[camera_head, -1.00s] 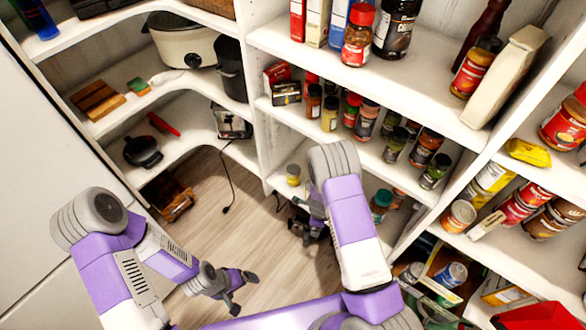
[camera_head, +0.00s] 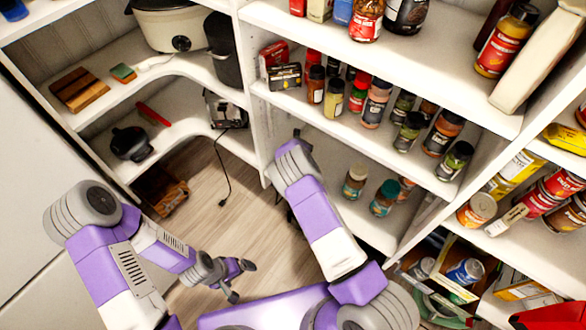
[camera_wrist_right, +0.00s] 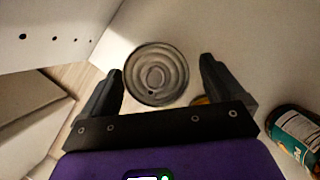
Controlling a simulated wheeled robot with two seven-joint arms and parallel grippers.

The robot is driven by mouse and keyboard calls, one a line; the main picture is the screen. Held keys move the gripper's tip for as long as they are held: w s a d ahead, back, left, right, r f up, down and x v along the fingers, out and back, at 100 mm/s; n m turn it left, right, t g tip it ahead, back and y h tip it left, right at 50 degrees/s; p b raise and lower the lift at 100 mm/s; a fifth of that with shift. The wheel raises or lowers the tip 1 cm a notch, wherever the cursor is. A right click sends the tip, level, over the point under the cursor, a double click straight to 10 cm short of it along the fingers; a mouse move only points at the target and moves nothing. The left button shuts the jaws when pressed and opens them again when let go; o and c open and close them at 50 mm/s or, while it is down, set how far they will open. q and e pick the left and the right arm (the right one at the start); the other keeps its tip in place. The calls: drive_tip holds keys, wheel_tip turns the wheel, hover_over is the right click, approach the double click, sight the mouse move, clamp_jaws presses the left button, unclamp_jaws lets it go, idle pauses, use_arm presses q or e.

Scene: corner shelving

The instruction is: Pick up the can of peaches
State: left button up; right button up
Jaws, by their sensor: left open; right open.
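A round can (camera_wrist_right: 156,88) with a ridged metal lid stands on a white shelf in the right wrist view. I see it from above, so its label is hidden and I cannot confirm that it holds peaches. My right gripper (camera_wrist_right: 162,64) is open, with one finger on each side of the can as seen from above. I cannot tell how far its fingertips are above the lid. In the head view my right forearm hides the right gripper and this can. My left gripper (camera_head: 238,281) is open and empty, low over the wooden floor.
In the head view, jars (camera_head: 385,197) stand on that lower shelf, right of my arm. A shelf of spice jars (camera_head: 333,98) is above. A white upright panel (camera_wrist_right: 50,30) is at left.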

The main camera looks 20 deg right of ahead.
drive_tip(key=b+x, duration=0.1)
drive_tip(key=x, duration=0.2)
drive_tip(key=shift+a+f, duration=0.15)
drive_tip(key=shift+c, duration=0.2)
drive_tip(key=shift+w, duration=0.1)
drive_tip(key=c, duration=1.4)
